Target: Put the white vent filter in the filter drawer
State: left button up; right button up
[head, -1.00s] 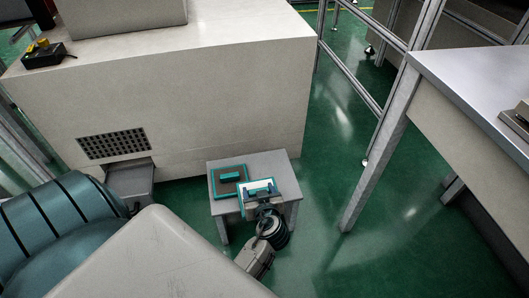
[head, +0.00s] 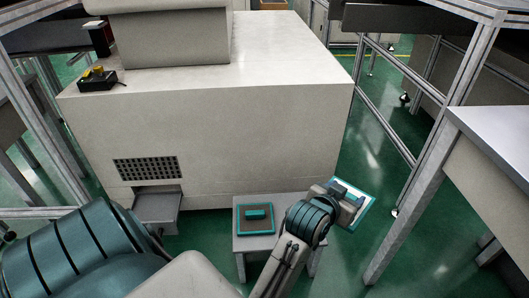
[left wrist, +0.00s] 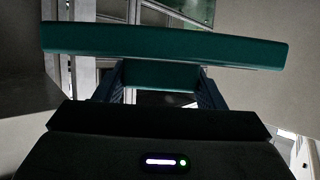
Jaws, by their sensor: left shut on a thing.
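The white vent filter (head: 359,214), a flat panel with a teal rim, is in my left gripper (head: 345,199), raised above the right edge of a small grey table. The gripper is shut on the filter's teal handle. In the left wrist view a teal bar (left wrist: 165,45) crosses in front of the fingers (left wrist: 160,85). The filter drawer (head: 157,208) is pulled out low on the beige machine, below a dark grille, left of the table. The arm hides part of the filter. My right gripper is not in view.
A brown filter with a teal rim and handle (head: 257,214) lies on the small table (head: 252,243). The beige machine (head: 230,130) stands behind it. A metal-framed bench (head: 490,130) is at the right. Green floor between is clear.

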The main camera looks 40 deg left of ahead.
aim_at(154, 212)
jog(key=u, duration=0.45)
jog(key=i+u, duration=0.15)
jog(key=u, duration=0.35)
jog(key=l+u, duration=0.1)
jog(key=u, duration=0.35)
jog(key=l+u, duration=0.1)
jog(key=u, duration=0.4)
jog(key=i+l, duration=0.05)
